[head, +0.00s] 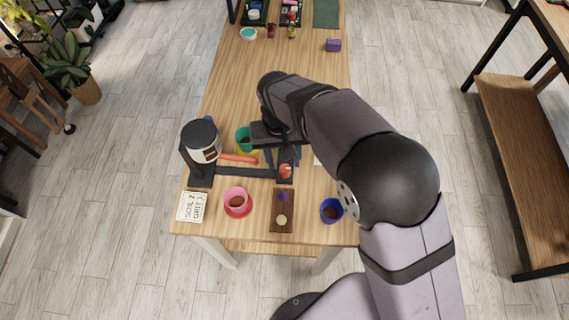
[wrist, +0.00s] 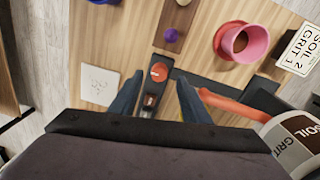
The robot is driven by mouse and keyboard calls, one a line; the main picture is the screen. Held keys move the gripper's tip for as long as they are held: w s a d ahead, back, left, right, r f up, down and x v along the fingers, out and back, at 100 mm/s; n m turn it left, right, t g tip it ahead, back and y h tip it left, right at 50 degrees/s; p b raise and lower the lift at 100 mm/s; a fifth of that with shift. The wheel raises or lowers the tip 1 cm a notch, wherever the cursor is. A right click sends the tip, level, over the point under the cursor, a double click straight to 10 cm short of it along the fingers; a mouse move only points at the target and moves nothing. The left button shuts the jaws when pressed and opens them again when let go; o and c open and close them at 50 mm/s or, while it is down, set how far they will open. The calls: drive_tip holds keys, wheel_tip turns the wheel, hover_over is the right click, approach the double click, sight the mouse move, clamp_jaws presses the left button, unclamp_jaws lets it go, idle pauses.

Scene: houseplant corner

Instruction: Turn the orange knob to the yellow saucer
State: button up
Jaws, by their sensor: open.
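The orange knob (head: 285,171) sits on a dark mount at the end of a black bar, and carries a small pale mark. In the wrist view the knob (wrist: 159,72) lies just beyond and between my fingertips. My gripper (head: 283,157) is open with blue fingers apart and nothing between them; in the wrist view the gripper (wrist: 157,90) points at the knob's mount without visibly gripping it. The yellow saucer (head: 247,153) is under a teal pot (head: 242,138), left of my gripper and partly hidden.
A soil canister (head: 200,141) stands on the rig at left, with an orange chute (head: 238,158). A pink pot (head: 235,196) on a red saucer (head: 238,211), a blue pot (head: 331,210), a wooden board (head: 282,209) and a soil card (head: 191,206) are at the near end.

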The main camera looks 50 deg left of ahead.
sight(285, 169)
drive_tip(key=shift+w+d+f+p, duration=0.1)
drive_tip(key=shift+f+p, duration=0.3)
drive_tip(key=shift+f, duration=1.65)
drive_tip(key=c, duration=1)
